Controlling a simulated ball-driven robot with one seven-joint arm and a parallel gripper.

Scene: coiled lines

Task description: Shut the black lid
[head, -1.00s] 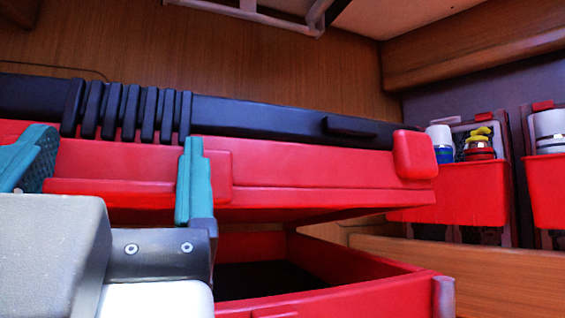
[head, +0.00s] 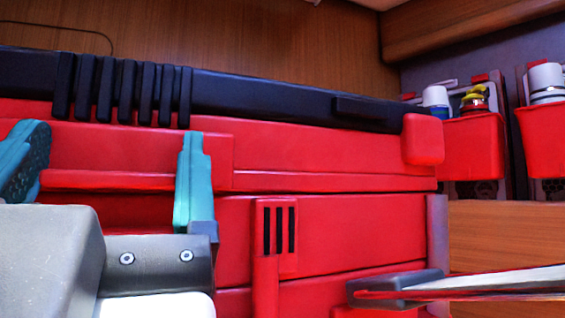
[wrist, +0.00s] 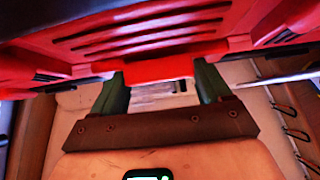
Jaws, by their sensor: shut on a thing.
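The black lid (head: 270,98), with a red lower band (head: 320,150), lies across the red box (head: 350,228). No dark gap shows between the band and the box front; I cannot tell whether it is fully seated. My gripper (head: 112,130) has its teal fingers on either side of a raised red part of the lid's front. In the wrist view my gripper (wrist: 161,78) is shut on a red tab (wrist: 160,70) at the lid's front edge. The inside of the box is hidden.
A red corner latch (head: 423,139) is at the lid's right end. Red bins (head: 472,145) with bottles hang on the wall at right. A long grey bar (head: 470,285) crosses the lower right. A wooden wall (head: 250,40) stands behind.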

